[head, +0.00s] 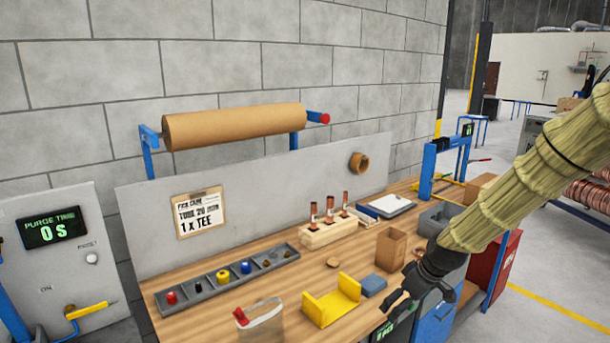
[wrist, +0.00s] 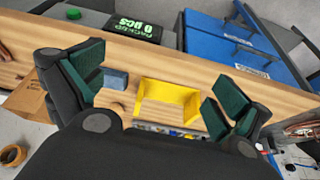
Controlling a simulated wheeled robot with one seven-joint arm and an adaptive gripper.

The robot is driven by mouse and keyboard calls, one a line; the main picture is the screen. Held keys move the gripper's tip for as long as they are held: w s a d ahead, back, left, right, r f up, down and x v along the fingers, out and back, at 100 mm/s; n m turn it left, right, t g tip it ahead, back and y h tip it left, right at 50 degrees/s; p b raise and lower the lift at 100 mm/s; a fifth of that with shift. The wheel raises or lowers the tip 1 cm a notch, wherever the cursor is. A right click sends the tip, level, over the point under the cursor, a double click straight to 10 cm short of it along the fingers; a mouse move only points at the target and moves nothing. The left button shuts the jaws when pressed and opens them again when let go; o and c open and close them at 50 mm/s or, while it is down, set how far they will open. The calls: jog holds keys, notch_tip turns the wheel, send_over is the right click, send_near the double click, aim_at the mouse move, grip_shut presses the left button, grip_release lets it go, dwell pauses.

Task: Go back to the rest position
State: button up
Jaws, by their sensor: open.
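My gripper (head: 400,299) hangs at the front edge of the wooden workbench in the head view, on the right, below my sleeved arm. In the wrist view its two green-padded fingers (wrist: 155,92) are wide apart with nothing held between them. A yellow U-shaped holder (head: 332,301) stands on the bench to the left of my gripper. The holder also shows in the wrist view (wrist: 166,108), beyond and between the fingers. A small blue block (head: 373,285) lies on the bench close to the gripper.
A wooden block with copper tubes (head: 329,233), a cardboard box (head: 391,248) and a grey parts tray (head: 226,279) stand on the workbench (head: 290,275). A paper roll (head: 234,127) hangs above the back panel. Open floor (head: 560,270) lies to the right.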

jog(key=s+a+f+m+g+h+b, duration=0.1)
jog(key=s+f+m, duration=0.1)
jog(key=s+f, duration=0.7)
jog(key=s+a+f+m+g, duration=0.15)
jog(key=s+f, duration=0.45)
jog(key=f, duration=0.8)
jog(key=s+f+m, duration=0.1)
jog(key=s+f, duration=0.3)
jog(key=s, duration=0.5)
jog(key=s+f+m+h+b, duration=0.1)
jog(key=s+f, duration=0.3)
jog(key=s, duration=0.5)
jog(key=s+f+m+g, duration=0.1)
jog(key=s+f+m, duration=0.1)
jog(key=s, duration=0.7)
jog(key=shift+a+f+h, duration=0.25)
jog(key=shift+f+h, duration=0.05)
jog(key=shift+f, duration=0.6)
jog(key=shift+s, duration=0.1)
jog(key=shift+c, duration=0.2)
